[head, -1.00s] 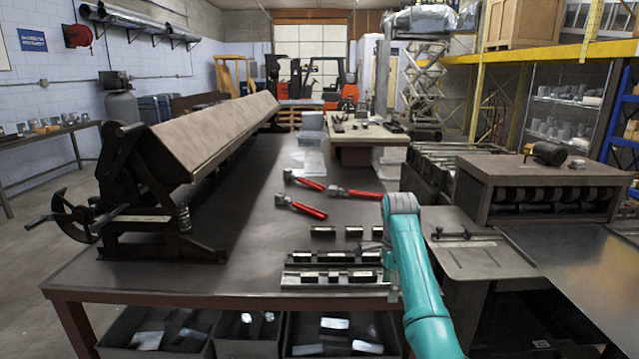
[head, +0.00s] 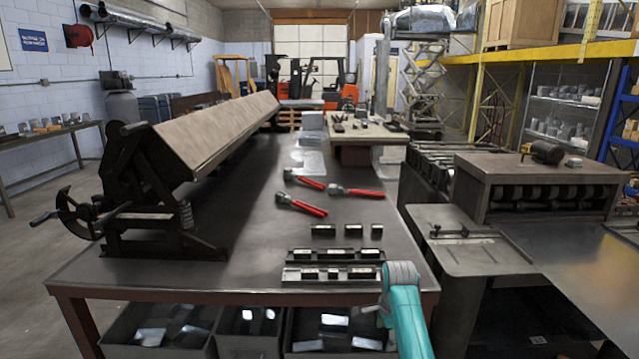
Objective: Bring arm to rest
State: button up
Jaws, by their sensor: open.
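My teal arm (head: 408,325) rises from the bottom edge, right of centre, to a grey rounded joint (head: 402,273) over the near right corner of the dark worktable (head: 230,265). My gripper (head: 371,309) shows only as a small grey part left of the arm, by the table's front edge. It is open, and nothing is seen in it. Its fingertips are mostly hidden or too small to make out. Just left of the joint, two metal bars with blocks (head: 332,273) lie near the table's front edge.
Several small dark blocks (head: 352,231) and red-handled tools (head: 302,205) lie farther back on the table. A long bending brake (head: 205,135) takes up the left side. A roller machine (head: 545,180) and metal sheet stand right. Bins (head: 335,330) sit below.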

jog(key=s+f+n+t, duration=0.2)
jog(key=s+f, duration=0.5)
jog(key=f, duration=0.3)
jog(key=s+f+n+t, duration=0.1)
jog(key=s+f+n, duration=0.1)
jog(key=s+f, duration=0.6)
jog(key=s+f+n+t, duration=0.2)
jog(key=s+f, duration=0.1)
jog(key=s, duration=0.5)
jog(key=s+f+n+t, duration=0.15)
jog(key=s+f, duration=0.25)
jog(key=s, duration=0.5)
jog(key=s+r+n+t, duration=0.2)
jog(key=s+r, duration=0.3)
jog(key=s, duration=0.5)
jog(key=s+r+n+t, duration=0.15)
jog(key=s+r, duration=0.35)
jog(key=s, duration=0.5)
jog(key=s+r+n+t, duration=0.1)
jog(key=s+r+n, duration=0.1)
jog(key=s+r, duration=0.4)
jog(key=s+r+n+t, duration=0.2)
jog(key=s+r, duration=0.4)
jog(key=r, duration=0.7)
jog(key=shift+s+r+n, duration=0.3)
jog(key=shift+r+n, duration=0.1)
